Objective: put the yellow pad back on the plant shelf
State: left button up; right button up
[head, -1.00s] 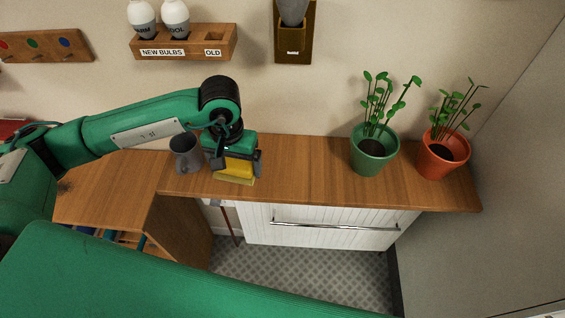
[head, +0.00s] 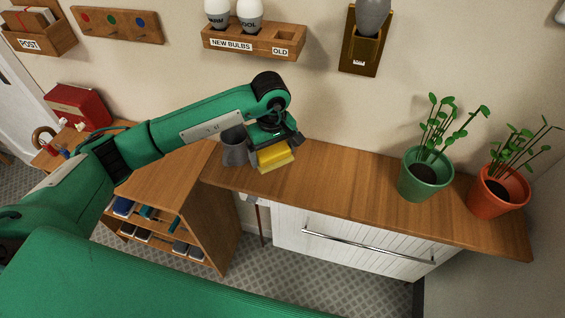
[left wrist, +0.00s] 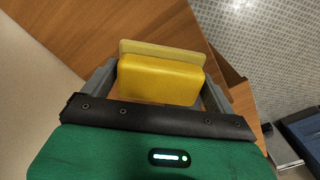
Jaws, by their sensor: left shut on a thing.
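The yellow pad (head: 276,155) is held by my left gripper (head: 270,147) over the left part of the wooden plant shelf (head: 345,188). In the left wrist view, the pad (left wrist: 160,80) sits between the two grey fingers of the gripper (left wrist: 160,85), with a paler layer along its far side. The fingers are shut on it. I cannot tell whether the pad touches the shelf. A green pot (head: 425,178) and an orange pot (head: 497,192) with plants stand at the shelf's right end. My right gripper is not in view.
The shelf between the gripper and the green pot is clear. A bulb rack (head: 254,42) and a wall holder (head: 362,50) hang above. A lower cubby unit (head: 180,215) stands at the left.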

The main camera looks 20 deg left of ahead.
aim_at(274, 174)
pick_arm(q)
notch_tip(274, 174, down, 3)
jog(key=shift+r+p, duration=0.15)
jog(key=shift+p, duration=0.25)
notch_tip(274, 174, down, 3)
jog(key=shift+f+p, duration=0.1)
jog(key=shift+p, duration=0.6)
jog(key=shift+f, duration=0.2)
jog(key=shift+f+b, duration=0.2)
jog(key=shift+b, duration=0.15)
jog(key=o, duration=0.7)
jog(key=shift+r, duration=0.15)
